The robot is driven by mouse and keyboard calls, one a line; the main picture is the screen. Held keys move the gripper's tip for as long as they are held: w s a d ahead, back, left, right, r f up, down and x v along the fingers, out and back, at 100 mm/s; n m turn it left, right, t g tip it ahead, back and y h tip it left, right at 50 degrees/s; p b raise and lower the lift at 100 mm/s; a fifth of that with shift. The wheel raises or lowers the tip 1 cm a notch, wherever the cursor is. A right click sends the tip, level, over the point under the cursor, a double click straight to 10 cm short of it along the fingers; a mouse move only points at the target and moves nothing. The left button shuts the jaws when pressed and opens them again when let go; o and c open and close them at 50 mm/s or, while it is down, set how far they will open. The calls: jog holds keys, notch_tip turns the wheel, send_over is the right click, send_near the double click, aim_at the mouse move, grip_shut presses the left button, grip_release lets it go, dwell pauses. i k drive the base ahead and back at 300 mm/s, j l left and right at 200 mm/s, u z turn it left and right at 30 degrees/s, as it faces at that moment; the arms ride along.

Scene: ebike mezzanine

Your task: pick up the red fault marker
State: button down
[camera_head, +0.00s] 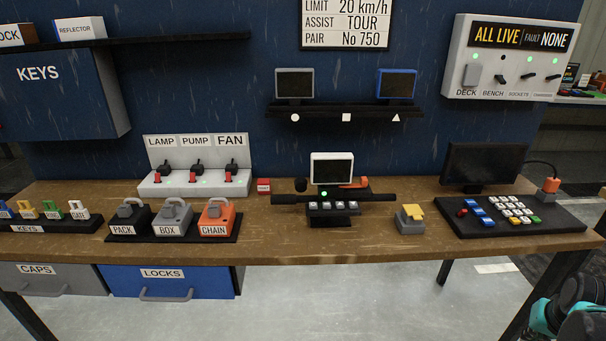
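A small red block with a pale label (263,186) sits on the wooden bench, just right of the LAMP, PUMP and FAN switch panel. It appears to be the red fault marker; its lettering is too small to read. It stands apart from the things around it, and nothing covers it.
The bench (260,247) holds the switch panel (195,185) left of the block, and a handlebar with a small display (332,168) to its right. PACK, BOX and CHAIN locks (216,218) stand in front left. Bare wood lies directly in front of the block.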

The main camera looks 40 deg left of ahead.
aim_at(264, 184)
jog(key=u, duration=1.85)
